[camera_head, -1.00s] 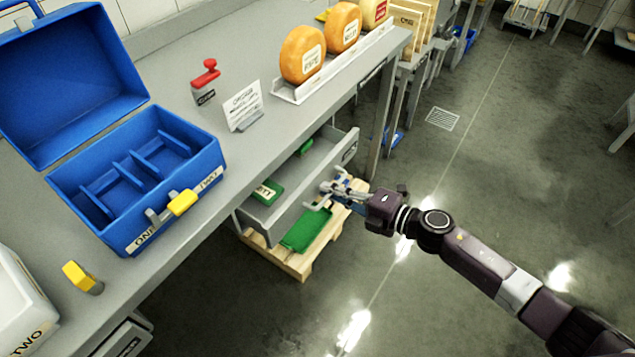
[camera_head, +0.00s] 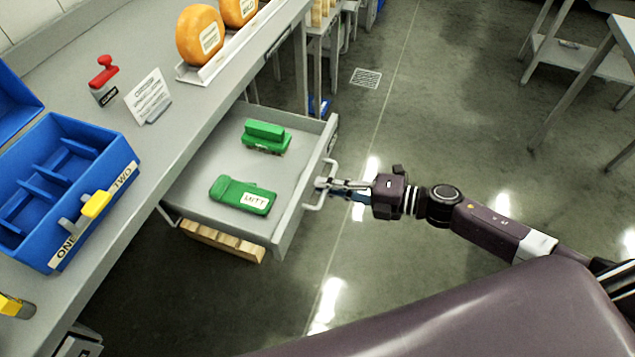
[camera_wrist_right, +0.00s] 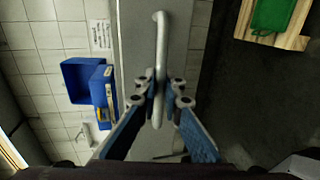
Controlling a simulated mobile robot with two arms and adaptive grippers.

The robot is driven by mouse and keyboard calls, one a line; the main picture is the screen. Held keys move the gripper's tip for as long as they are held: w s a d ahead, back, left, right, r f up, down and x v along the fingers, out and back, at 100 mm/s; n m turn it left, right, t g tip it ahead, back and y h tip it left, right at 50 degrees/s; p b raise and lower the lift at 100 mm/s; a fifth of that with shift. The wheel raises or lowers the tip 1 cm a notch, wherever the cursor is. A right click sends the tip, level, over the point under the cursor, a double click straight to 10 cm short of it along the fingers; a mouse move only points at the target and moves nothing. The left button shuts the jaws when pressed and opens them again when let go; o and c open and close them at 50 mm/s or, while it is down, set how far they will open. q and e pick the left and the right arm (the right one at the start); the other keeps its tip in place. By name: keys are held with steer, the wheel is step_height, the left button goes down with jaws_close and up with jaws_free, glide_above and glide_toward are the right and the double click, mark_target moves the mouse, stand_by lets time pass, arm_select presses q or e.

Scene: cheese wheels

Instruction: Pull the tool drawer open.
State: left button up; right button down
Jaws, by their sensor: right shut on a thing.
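The grey tool drawer (camera_head: 188,190) stands pulled well out from under the workbench in the head view. My right gripper (camera_head: 325,185) is shut on the drawer's bar handle (camera_head: 312,202) at the front panel. In the right wrist view the fingers (camera_wrist_right: 159,95) close around the pale handle bar (camera_wrist_right: 161,45). My left gripper is not in view.
A wooden pallet (camera_head: 225,240) lies below the drawer. The floor to the right is mostly clear.

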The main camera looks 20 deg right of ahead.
steer(key=shift+d, duration=0.1)
steer(key=c, duration=2.3)
jaws_free()
steer(key=shift+c, duration=0.2)
steer(key=v, duration=1.2)
steer(key=shift+f, duration=0.1)
